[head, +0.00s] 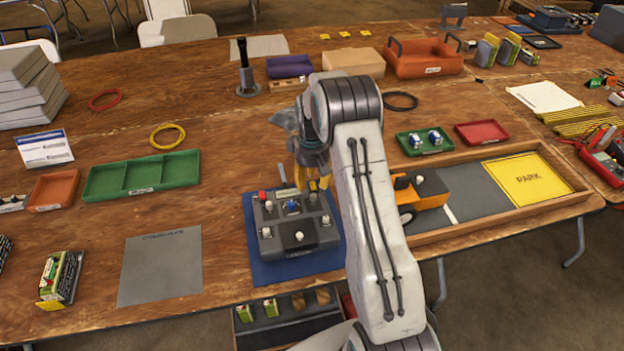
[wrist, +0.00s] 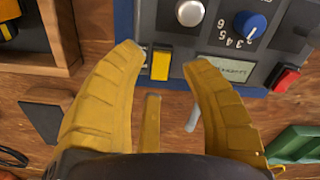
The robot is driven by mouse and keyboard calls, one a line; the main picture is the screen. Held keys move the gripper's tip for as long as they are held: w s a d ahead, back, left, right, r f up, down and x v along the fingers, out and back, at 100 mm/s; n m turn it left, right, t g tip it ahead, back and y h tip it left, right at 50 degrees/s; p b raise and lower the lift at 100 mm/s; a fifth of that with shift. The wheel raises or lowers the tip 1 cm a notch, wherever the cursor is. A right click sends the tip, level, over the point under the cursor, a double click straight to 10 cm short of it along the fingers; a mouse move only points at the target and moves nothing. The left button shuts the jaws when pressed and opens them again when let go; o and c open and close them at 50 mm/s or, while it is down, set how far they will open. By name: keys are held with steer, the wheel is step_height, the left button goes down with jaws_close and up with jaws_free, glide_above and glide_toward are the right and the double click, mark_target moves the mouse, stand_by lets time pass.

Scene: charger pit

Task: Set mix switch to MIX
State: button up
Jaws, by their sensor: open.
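The grey control box (head: 298,240) sits on a blue mat (head: 258,268). It carries several knobs, buttons and switches, but I cannot read which is the mix switch or how it is set. In the wrist view I see a blue numbered dial (wrist: 250,24), a silver knob (wrist: 190,12), a yellow button (wrist: 160,65), a red button (wrist: 287,78) and a small display (wrist: 228,70). A grey rod (wrist: 194,115) shows at the box's edge. My gripper (head: 314,184) is open at the box's far edge; its yellow fingers (wrist: 165,56) straddle the yellow button in view. Contact is unclear.
A wooden-edged bay with an orange vehicle (head: 420,192) and a yellow PARK pad (head: 526,178) lies right of the box. A green tray (head: 140,176) lies left. My arm hides table just right of the box.

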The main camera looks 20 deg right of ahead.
jaws_close()
stand_by(0.4)
jaws_free()
stand_by(0.4)
steer(key=shift+r, duration=0.1)
step_height(320, 180, up, 12)
stand_by(0.7)
